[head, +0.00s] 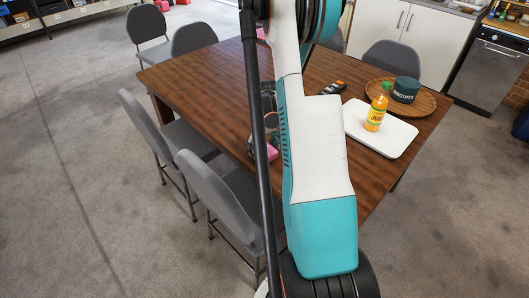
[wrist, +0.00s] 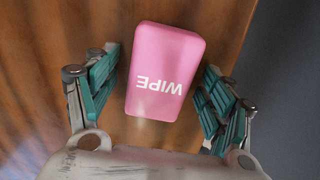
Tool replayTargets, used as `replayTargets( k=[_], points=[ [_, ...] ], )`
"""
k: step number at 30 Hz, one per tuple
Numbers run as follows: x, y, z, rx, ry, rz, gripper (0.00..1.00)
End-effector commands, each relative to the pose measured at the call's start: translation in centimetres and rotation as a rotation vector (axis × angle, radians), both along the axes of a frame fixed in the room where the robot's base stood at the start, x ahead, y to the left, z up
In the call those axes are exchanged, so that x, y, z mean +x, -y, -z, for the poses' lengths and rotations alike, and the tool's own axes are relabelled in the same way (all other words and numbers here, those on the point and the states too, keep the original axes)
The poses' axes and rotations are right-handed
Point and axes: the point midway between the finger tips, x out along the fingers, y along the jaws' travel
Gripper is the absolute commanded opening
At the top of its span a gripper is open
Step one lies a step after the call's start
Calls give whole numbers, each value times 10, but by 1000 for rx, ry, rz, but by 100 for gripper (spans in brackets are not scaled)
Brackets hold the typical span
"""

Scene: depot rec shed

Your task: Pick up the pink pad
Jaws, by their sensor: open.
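The pink pad (wrist: 164,72), a rounded block with the word WIPE on it, lies on the wooden table (wrist: 70,30) near its edge. In the wrist view my gripper (wrist: 160,78) is open, with one teal finger to the left of the pad and one to the right. The pad sits between the fingers, and narrow gaps show on both sides. In the head view only a small pink part of the pad (head: 271,152) shows near the table's front edge, with my arm hiding the rest.
On the table's right side are a white tray (head: 365,139), a juice bottle (head: 376,113), a round wooden tray (head: 424,101) with a dark biscuit tin (head: 405,90), and a dark handheld object (head: 333,88). Grey chairs (head: 218,197) stand around the table. The floor at left is clear.

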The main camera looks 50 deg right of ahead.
Motion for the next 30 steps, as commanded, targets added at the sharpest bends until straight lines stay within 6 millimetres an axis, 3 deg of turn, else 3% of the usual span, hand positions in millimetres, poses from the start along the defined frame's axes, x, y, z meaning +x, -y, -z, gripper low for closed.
replayTargets(
  k=[1,7,20,26,30],
  points=[
    [0,0,0,0,0,0,73],
    [0,0,-1,0,0,0,28],
    [0,0,-4,0,0,0,28],
    [0,0,-24,0,0,0,28],
    [0,0,-49,0,0,0,28]
  ],
)
